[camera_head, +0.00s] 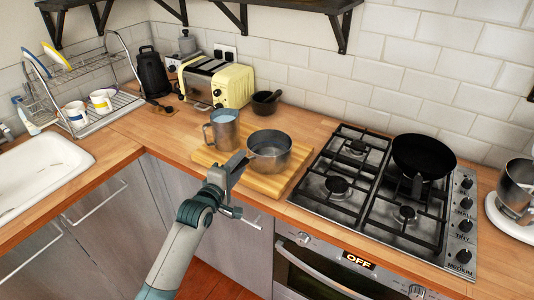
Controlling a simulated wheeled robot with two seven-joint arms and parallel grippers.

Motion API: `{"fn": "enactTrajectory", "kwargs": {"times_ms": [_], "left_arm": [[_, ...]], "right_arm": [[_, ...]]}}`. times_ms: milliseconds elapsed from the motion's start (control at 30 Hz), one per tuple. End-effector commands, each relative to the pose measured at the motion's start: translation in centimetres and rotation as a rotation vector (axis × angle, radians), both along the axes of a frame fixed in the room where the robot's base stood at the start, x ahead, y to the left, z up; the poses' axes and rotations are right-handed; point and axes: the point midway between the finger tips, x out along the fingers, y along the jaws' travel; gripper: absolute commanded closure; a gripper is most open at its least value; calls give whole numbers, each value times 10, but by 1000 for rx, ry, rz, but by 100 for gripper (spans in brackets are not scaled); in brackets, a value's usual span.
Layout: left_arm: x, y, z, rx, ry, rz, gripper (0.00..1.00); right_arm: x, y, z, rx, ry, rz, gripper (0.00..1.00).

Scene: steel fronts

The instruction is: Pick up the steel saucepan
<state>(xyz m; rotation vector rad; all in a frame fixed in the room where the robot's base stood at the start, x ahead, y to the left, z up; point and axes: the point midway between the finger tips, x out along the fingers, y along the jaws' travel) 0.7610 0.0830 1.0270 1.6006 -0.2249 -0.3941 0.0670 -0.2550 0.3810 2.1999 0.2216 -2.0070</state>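The steel saucepan (270,152) stands upright on a wooden cutting board (283,181), left of the gas hob. My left gripper (240,163) is at the saucepan's near left side, at the edge of the board. Its fingers overlap the side of the pan where a handle may be, and no handle can be made out there. I cannot tell whether the fingers are open or shut, or whether they touch the pan. My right gripper is not in view.
A steel jug (223,130) stands close behind my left gripper on the board. A black frying pan (423,156) sits on the gas hob (365,190). A yellow toaster (215,82) and a dark mortar (265,103) stand behind. Worktop left of the board is clear.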

Motion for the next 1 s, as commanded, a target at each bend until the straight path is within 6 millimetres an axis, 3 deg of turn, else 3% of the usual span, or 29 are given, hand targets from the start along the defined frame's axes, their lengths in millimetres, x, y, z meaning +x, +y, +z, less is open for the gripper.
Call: {"fn": "enactTrajectory", "kwargs": {"times_ms": [467, 600, 633, 1000], "left_arm": [[0, 0, -1, -1, 1, 0, 62], [0, 0, -1, -1, 1, 0, 96], [0, 0, -1, -1, 1, 0, 100], [0, 0, -1, 0, 2, -1, 100]], "right_arm": [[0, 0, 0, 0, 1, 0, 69], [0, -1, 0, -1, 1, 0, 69], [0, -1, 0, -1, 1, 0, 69], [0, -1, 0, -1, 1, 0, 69]]}}
